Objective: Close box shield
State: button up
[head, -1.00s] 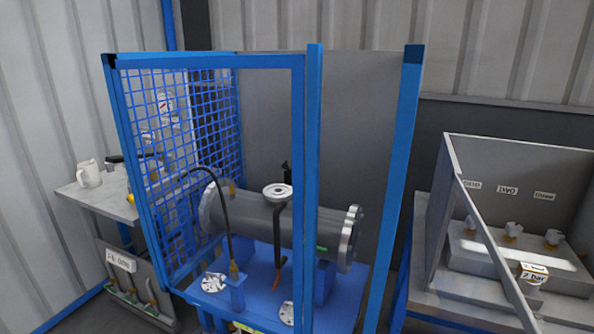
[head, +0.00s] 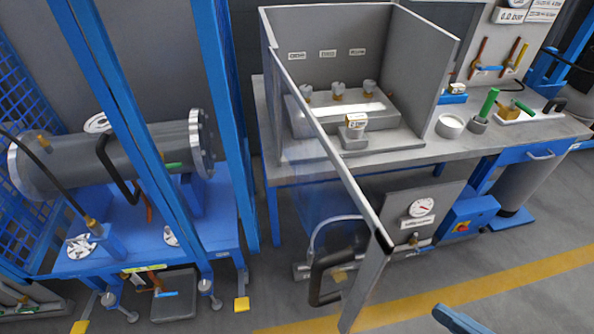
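The box shield (head: 318,135) is a clear panel with a grey metal frame. It stands open, hinged at the front left of the grey box (head: 430,75) on the bench, and swings out toward me past the bench edge. Its free edge (head: 368,280) is low in the middle of the head view. A dark curved handle (head: 322,275) shows near that free edge. The box front is open, with a grey block and several knobs inside. My gripper is not clearly in view. A blue piece shows at the bottom edge, and I cannot tell what it is.
A blue frame with a flanged grey shell (head: 105,160) stands at left. The bench top (head: 430,150) holds a white cup (head: 450,126) and a green-handled tool (head: 485,108). Below are a gauge panel (head: 420,212) and a blue switch box (head: 468,220). Floor at front right is clear.

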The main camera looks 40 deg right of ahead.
aim_at(381, 248)
jog(key=j, duration=1.8)
jog(key=u, duration=0.05)
